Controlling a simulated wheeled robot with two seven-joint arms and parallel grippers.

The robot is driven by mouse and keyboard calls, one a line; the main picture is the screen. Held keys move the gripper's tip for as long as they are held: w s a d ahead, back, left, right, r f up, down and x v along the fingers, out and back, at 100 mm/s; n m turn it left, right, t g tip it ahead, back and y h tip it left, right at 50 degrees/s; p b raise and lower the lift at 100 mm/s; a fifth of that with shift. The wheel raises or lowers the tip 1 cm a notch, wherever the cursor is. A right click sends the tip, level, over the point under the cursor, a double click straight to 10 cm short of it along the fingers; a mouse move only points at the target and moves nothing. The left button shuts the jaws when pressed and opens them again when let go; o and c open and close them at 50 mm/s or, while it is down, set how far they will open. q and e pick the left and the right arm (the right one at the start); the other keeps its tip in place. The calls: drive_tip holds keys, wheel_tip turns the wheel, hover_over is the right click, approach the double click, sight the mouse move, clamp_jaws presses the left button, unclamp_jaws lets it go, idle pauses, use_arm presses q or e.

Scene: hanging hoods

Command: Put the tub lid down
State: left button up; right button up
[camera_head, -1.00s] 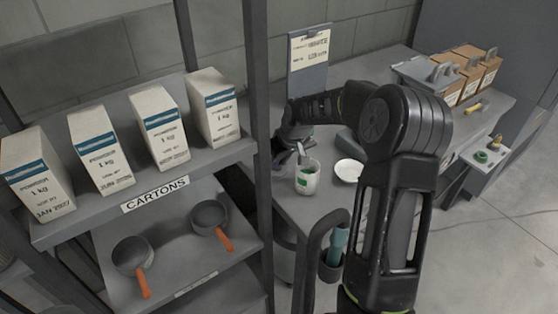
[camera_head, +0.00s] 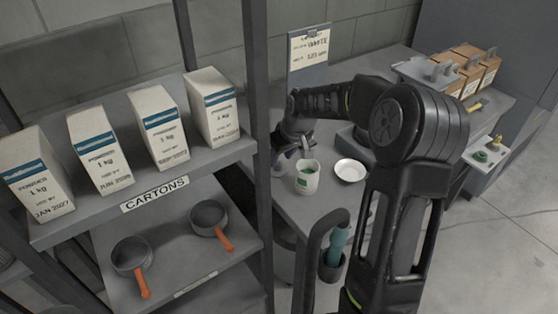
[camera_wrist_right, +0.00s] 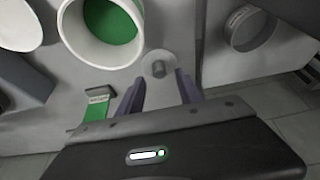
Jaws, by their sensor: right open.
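The white tub (camera_head: 307,180) stands open on the grey table, with green contents. In the right wrist view the tub (camera_wrist_right: 70,28) is above and left of my fingers, its green inside showing. My right gripper (camera_wrist_right: 158,80) is open. A small pale round piece with a grey knob (camera_wrist_right: 158,68), which looks like the tub lid, lies between and just beyond the fingertips. I cannot tell whether the fingers touch it. My left gripper is out of view.
A white dish (camera_head: 350,170) lies right of the tub. A shelf rack with cartons (camera_head: 160,122) and orange-handled pans (camera_head: 209,216) stands at left, its post close to my gripper. A sign board (camera_head: 309,52) stands behind. A teal bottle (camera_head: 338,243) is near the table's front.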

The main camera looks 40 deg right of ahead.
drive_tip(key=v, duration=0.9)
idle(0.6)
